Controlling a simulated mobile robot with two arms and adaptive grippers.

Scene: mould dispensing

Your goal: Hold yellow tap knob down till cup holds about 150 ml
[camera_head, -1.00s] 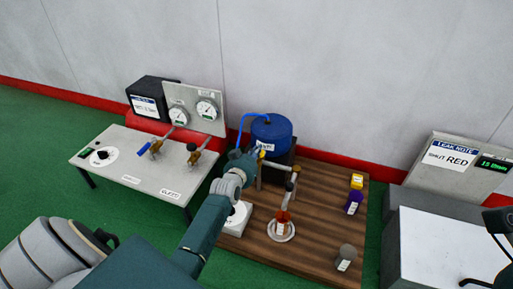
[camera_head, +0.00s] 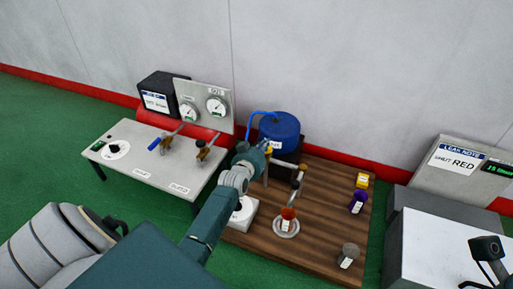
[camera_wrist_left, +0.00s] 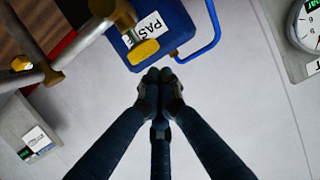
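The yellow tap knob (camera_wrist_left: 143,50) shows in the left wrist view in front of the blue paste tank (camera_wrist_left: 165,25). My left gripper (camera_wrist_left: 158,74) has its dark fingertips together, just below the knob in that view; I cannot tell whether they touch it. In the head view my left gripper (camera_head: 250,156) is beside the blue tank (camera_head: 279,132), and my arm hides part of the tap.
The wooden board (camera_head: 325,205) carries yellow (camera_head: 362,180), purple (camera_head: 357,200) and grey (camera_head: 349,253) items. A white table (camera_head: 150,165) with valves and gauges is left. A light box (camera_head: 450,250) is right, with a dark part, possibly mine, before it.

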